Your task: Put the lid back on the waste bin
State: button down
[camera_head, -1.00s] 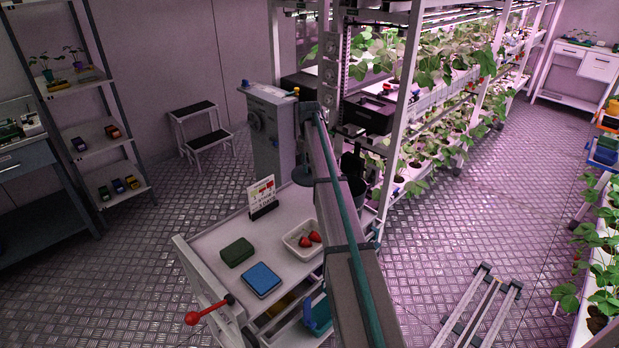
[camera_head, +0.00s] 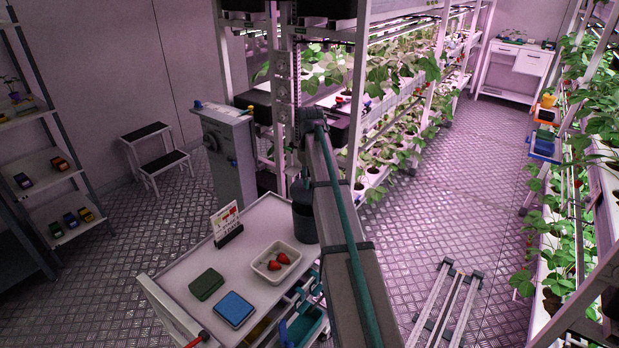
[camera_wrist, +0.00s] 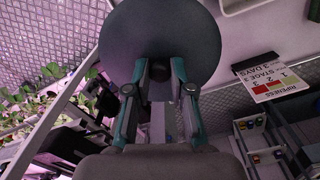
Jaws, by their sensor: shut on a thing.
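My gripper (camera_wrist: 160,92) is shut on the dark knob of a round grey-green lid (camera_wrist: 160,35), seen face-on in the wrist view. In the head view a dark upright cylinder, which looks like the waste bin (camera_head: 305,226), stands at the right back corner of the white cart. My gripper and the lid are small and dark above it there, partly hidden by my arm. The lid hides whatever is beneath it in the wrist view. I cannot tell whether the lid touches the bin.
The white cart (camera_head: 180,287) also carries a ripeness sign (camera_head: 226,222), a strawberry tray (camera_head: 275,262), a green box (camera_head: 206,284) and a blue box (camera_head: 235,309). A plant rack (camera_head: 345,110) stands close behind. A grey cabinet (camera_head: 228,160) is behind the sign.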

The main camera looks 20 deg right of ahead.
aim_at(310, 190)
jog(key=shift+f+b, duration=1.25)
jog(key=shift+f, duration=1.7)
jog(key=shift+f+p, duration=0.2)
jog(key=shift+p, duration=0.3)
dwell(1.0)
jog(key=shift+c, duration=2.2)
grip_release()
jog(key=shift+r, duration=0.15)
jog(key=shift+r+p, duration=2.1)
jog(key=shift+r, duration=1.3)
jog(key=shift+c, duration=0.2)
grip_shut()
